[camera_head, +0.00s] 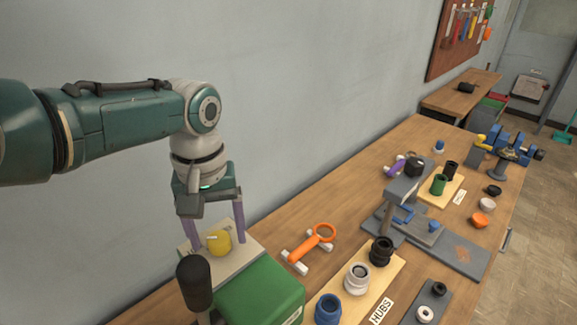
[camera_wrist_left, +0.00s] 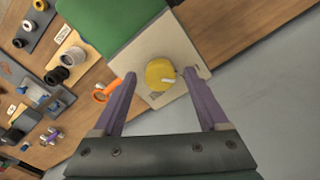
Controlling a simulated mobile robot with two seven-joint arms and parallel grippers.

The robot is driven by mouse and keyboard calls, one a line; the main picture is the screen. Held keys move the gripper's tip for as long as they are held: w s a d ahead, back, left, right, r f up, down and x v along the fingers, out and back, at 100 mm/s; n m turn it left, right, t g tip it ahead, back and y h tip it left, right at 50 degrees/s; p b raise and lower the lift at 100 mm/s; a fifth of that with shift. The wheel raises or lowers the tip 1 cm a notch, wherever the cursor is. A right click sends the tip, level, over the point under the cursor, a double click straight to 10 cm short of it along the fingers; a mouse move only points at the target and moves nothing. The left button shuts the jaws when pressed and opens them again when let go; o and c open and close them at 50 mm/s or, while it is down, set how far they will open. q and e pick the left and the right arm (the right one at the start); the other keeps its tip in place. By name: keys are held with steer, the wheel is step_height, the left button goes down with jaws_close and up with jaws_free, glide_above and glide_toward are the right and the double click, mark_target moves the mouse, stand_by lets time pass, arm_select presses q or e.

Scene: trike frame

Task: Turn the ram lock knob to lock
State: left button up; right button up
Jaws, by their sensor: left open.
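The yellow ram lock knob (camera_head: 219,242) sits on a pale plate (camera_head: 246,247) beside a green housing (camera_head: 262,292). In the left wrist view the knob (camera_wrist_left: 160,75) is round, with a small white mark at its right edge. My left gripper (camera_head: 216,240) points down with its two purple fingers apart, one on each side of the knob. In the left wrist view my left gripper (camera_wrist_left: 166,76) shows gaps between both fingers and the knob. Small lettering on the plate is too small to read. My right gripper is not in view.
A black-handled lever (camera_head: 195,283) stands in front of the green housing. An orange ring-ended tool (camera_head: 312,243) lies on white supports to the right. A board with hubs (camera_head: 358,280) and a grey press stand (camera_head: 440,245) are farther right. The wall is close behind.

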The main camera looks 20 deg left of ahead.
mark_target(218, 237)
arm_select(q)
steer(key=shift+r, duration=0.1)
step_height(218, 237, up, 6)
steer(key=shift+f+p, duration=0.25)
steer(key=shift+p, duration=0.95)
step_height(218, 237, up, 4)
steer(key=shift+r, duration=0.1)
steer(key=shift+s, duration=0.1)
